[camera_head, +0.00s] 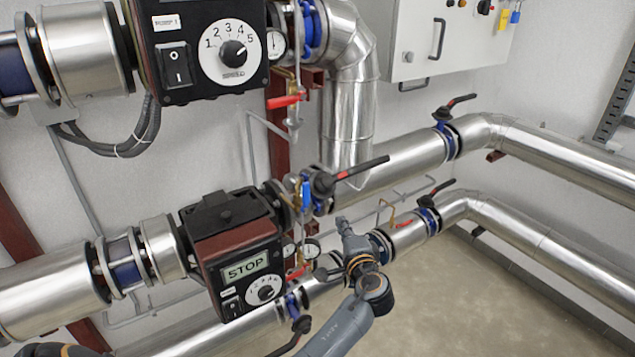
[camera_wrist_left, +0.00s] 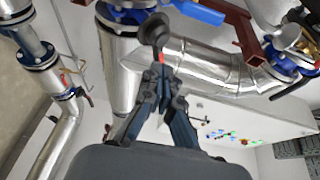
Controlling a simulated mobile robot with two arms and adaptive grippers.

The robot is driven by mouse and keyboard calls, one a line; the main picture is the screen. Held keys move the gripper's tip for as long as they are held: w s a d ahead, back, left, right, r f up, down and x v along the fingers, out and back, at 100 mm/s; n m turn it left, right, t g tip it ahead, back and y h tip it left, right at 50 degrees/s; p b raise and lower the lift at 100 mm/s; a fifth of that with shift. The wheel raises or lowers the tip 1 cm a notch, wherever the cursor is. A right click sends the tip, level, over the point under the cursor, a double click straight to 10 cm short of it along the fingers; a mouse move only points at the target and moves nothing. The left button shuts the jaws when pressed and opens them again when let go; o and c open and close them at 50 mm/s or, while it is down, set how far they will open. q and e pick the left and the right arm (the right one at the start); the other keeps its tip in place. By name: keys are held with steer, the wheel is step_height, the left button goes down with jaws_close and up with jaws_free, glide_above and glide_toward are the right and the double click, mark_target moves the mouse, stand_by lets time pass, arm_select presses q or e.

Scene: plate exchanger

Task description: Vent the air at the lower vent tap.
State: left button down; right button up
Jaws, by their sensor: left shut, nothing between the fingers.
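A small tap with a red lever (camera_head: 297,272) sits on the lower pipework beside the lower pump; I take it to be the lower vent tap, and its details are too small to tell. My left gripper (camera_head: 342,222) is shut and empty in front of the pipes, right of and above that red lever in the picture. Its fingertips (camera_wrist_left: 160,72) come together in the wrist view. A black valve handle (camera_wrist_left: 155,32) with a red mark shows just beyond them; I cannot tell whether they touch. The red-levered tap is not clear in the wrist view. My right gripper is not in view.
The lower pump (camera_head: 238,262) reads STOP. The upper pump (camera_head: 205,55) has a rocker switch and dial. Another red lever (camera_head: 284,100) is beside the upper pipework. Black-handled valves (camera_head: 345,180) project near my left gripper. Bare floor (camera_head: 480,290) lies right.

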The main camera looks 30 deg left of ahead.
mark_target(306, 198)
arm_select(q)
steer(key=w+a+r+y+p, duration=0.1)
steer(key=w+a+r+p, duration=0.3)
steer(key=w+a, duration=0.35)
steer(key=shift+n, duration=0.3)
steer(key=s+p, duration=0.1)
steer(key=s+a+p, duration=0.1)
steer(key=s, duration=0.1)
steer(key=s+a, duration=0.1)
steer(key=shift+s+p, duration=0.3)
steer(key=shift+p, duration=0.1)
